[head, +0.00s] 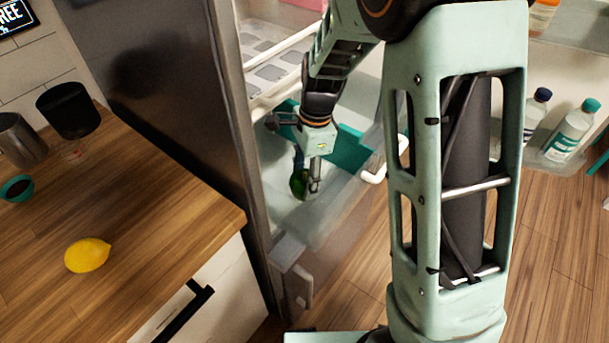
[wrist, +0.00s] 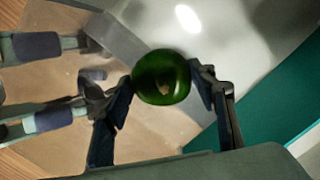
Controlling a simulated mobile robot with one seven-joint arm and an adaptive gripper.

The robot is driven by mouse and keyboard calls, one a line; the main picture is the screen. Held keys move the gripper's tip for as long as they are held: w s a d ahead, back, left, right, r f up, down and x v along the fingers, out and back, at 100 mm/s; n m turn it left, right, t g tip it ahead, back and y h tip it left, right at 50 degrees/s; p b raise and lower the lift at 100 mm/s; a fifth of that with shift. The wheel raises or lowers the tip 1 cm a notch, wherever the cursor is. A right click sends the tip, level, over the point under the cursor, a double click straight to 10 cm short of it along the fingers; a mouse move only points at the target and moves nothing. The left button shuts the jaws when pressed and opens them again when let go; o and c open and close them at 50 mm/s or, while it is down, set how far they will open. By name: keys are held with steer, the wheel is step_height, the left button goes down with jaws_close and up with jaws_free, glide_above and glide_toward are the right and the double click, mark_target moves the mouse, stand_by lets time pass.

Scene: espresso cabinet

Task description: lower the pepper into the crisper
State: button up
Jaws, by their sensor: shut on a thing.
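A dark green pepper (wrist: 161,77) is held between the two fingers of my gripper (wrist: 165,88) in the wrist view. In the head view my gripper (head: 308,180) points down into the clear crisper drawer (head: 335,215), with the green pepper (head: 298,184) at its fingertips. The crisper is pulled out of the open fridge. The pepper is inside the drawer's outline as seen from above. I cannot tell whether it touches the drawer's floor.
A teal divider (head: 347,150) stands across the crisper, close to my gripper; it also shows in the wrist view (wrist: 280,100). A wooden counter (head: 150,190) with a lemon (head: 87,255) is at the left. Door bottles (head: 572,130) are at the right.

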steer(key=shift+f+b, duration=0.45)
steer(key=shift+f, duration=0.35)
stand_by(0.4)
steer(key=o, duration=1.2)
steer(key=shift+o, duration=0.2)
